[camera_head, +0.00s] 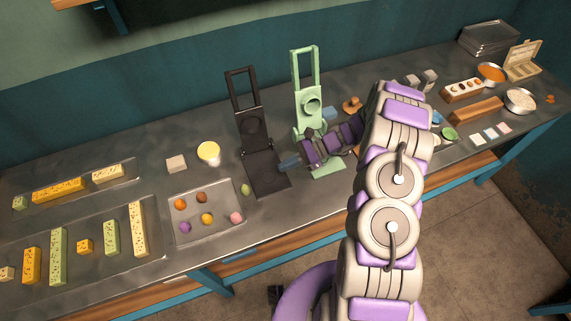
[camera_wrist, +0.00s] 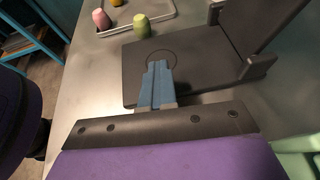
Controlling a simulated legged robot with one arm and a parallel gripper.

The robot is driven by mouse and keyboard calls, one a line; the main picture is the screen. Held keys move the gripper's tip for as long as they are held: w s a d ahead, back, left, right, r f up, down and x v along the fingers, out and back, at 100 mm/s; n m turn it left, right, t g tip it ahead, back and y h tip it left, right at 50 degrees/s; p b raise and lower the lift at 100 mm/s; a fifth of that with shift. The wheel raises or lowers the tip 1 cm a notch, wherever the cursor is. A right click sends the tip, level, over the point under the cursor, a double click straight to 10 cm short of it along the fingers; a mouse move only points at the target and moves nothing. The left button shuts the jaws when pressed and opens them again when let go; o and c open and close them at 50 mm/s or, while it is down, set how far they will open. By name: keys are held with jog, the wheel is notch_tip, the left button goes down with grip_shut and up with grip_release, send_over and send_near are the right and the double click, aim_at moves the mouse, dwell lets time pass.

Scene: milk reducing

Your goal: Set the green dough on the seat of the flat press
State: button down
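The green dough (camera_head: 245,189) is a small oval lump by the right edge of the dough tray, left of the dark press. It also shows in the wrist view (camera_wrist: 142,26), off the dark base. The dark press (camera_head: 266,176) has a flat base with a round outline marking its seat (camera_wrist: 160,57), and its tall handle frame is raised. No dough shows on the seat, though my fingers cover part of it. My gripper (camera_head: 289,162) has blue fingers together over the dark base. In the wrist view the closed fingers (camera_wrist: 157,83) show nothing between them.
The grey dough tray (camera_head: 188,238) holds several colored lumps. A green press (camera_head: 308,100) stands right of the dark one, close to my arm. A yellow-topped cup (camera_head: 208,153) and a pale block (camera_head: 176,163) stand behind the tray. Trays of long blocks lie left.

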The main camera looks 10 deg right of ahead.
jog(key=shift+w+d+r+p, duration=0.15)
jog(key=shift+d+p, duration=0.15)
jog(key=shift+d, duration=0.65)
jog(key=shift+w+d+p, duration=0.1)
jog(key=shift+d+p, duration=0.2)
jog(key=shift+d, duration=0.6)
dwell(0.4)
jog(key=shift+f, duration=0.25)
dwell(0.9)
jog(key=c, duration=1.4)
grip_release()
jog(key=shift+d, duration=0.1)
jog(key=p+v, duration=0.1)
jog(key=v, duration=1.6)
jog(key=shift+d+p, duration=0.15)
jog(key=shift+p, duration=0.2)
